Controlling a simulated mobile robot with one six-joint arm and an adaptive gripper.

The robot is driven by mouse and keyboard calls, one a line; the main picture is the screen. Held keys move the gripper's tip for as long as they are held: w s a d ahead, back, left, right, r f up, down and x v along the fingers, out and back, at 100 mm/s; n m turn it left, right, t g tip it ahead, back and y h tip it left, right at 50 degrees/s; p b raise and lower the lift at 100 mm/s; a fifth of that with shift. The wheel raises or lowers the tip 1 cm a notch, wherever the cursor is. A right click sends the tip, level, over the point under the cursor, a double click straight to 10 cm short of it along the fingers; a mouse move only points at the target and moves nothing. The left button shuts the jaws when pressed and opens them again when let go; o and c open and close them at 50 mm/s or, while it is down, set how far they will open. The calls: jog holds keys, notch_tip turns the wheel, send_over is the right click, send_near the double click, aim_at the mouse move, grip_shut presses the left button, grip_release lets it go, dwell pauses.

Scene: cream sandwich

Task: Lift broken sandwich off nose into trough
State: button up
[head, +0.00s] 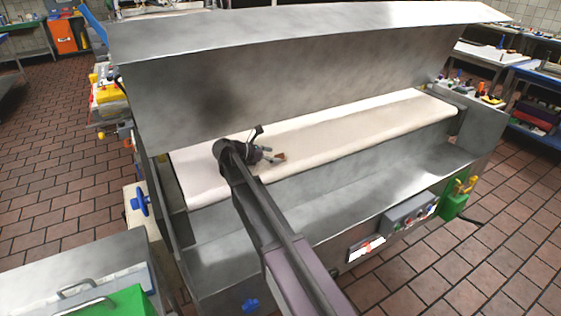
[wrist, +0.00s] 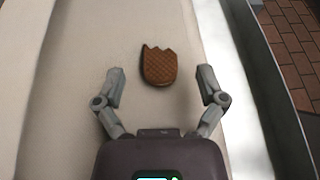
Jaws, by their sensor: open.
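The broken sandwich (wrist: 159,67) is a brown waffle-patterned piece with a jagged end, lying flat on the cream belt in the wrist view. In the head view it is a small brown patch (head: 281,157) near the belt's rounded front edge, the nose (head: 345,151). My gripper (wrist: 160,70) is open, one finger on each side of the sandwich with a gap to both. In the head view my gripper (head: 266,153) is just left of the sandwich; its height above the belt is unclear. The steel trough (head: 330,190) runs along the front of the belt.
A large steel hood (head: 290,80) stands raised behind the belt. A grey control box (head: 408,214) and a green box (head: 453,205) sit on the machine's front right. The visible trough and the belt to the right are clear.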

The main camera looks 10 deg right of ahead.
aim_at(281, 157)
jog(key=shift+x, duration=1.25)
jog(key=c, duration=0.8)
